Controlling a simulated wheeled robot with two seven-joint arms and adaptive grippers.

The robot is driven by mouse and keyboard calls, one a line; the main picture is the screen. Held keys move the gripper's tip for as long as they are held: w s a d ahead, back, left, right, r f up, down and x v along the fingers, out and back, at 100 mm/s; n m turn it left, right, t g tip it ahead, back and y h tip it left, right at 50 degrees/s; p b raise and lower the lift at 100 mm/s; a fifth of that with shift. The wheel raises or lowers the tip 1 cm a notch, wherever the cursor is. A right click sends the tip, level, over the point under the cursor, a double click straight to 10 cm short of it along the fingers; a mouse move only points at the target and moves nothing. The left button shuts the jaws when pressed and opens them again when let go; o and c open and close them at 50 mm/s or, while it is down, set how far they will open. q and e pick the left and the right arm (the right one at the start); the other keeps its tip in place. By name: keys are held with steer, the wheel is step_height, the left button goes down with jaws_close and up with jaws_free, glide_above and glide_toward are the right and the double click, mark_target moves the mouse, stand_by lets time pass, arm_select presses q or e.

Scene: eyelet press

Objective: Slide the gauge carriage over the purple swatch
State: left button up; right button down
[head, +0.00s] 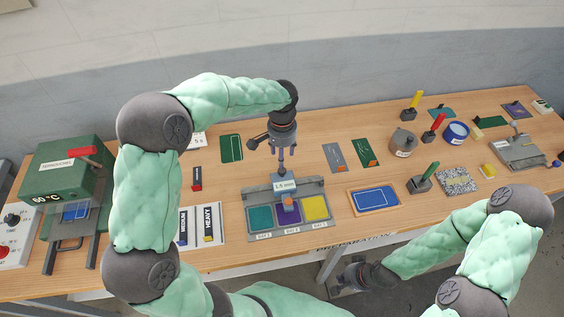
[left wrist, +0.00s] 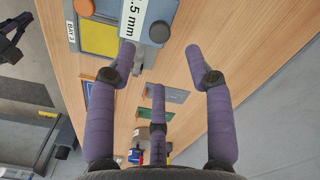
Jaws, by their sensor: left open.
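The gauge carriage (head: 285,187), grey-blue with a "3.5 mm" label, sits at the middle of the swatch tray (head: 267,236). In the head view it overlaps the back part of the purple swatch (head: 292,217); exact alignment is hard to tell. The teal swatch (head: 260,219) is left of it and the yellow swatch (head: 315,208) right. My left gripper (head: 281,164) points down just behind the carriage. In the left wrist view its fingers (left wrist: 160,58) are spread and empty, beside the carriage (left wrist: 139,22). My right gripper (head: 352,278) hangs low, past the front table edge; its fingers are unclear.
Grey and green cards (head: 365,153) lie behind. A green press (head: 65,170) stands at far left; stamps and a round tin (head: 403,143) stand at right.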

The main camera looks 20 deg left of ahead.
arm_select(q)
steer(key=shift+r, duration=2.05)
